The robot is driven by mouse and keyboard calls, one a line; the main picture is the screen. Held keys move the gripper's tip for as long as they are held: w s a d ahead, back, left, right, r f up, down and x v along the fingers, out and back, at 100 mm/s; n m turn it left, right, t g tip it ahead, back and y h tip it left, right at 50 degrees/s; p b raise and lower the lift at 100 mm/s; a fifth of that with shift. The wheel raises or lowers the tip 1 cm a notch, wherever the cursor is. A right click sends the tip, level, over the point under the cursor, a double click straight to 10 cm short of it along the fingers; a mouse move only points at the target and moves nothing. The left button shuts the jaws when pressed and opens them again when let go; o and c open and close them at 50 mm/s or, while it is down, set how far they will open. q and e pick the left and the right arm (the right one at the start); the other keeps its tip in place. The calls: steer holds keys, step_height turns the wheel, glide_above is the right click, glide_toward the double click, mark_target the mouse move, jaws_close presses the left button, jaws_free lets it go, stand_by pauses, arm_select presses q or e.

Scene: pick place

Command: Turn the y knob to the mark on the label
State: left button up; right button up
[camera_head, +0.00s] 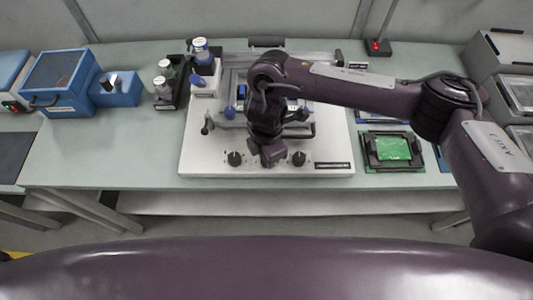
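Two black knobs stand on the front part of a white instrument base (205,160): a left knob (235,158) and a right knob (299,158). The lettering is too small to tell which is the y knob. A dark label (332,166) lies right of the right knob; I cannot read a mark on it. My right arm reaches in from the right, and my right gripper (268,154) points down between the two knobs, apparently apart from both. Its fingers are not clear enough to tell their opening. My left gripper is not in view.
A stage frame (234,78) sits behind my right gripper. Bottles (201,52) stand at the base's back left, near a black rack (164,103). A blue box (62,78) is at left. A green board (393,148) lies right. The table (100,163) is clear at front left.

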steer(key=shift+w+r, duration=0.1)
stand_by(0.3)
steer(key=o, duration=1)
step_height(320, 180, up, 8)
steer(key=shift+f+p, duration=0.15)
steer(key=shift+p, duration=0.15)
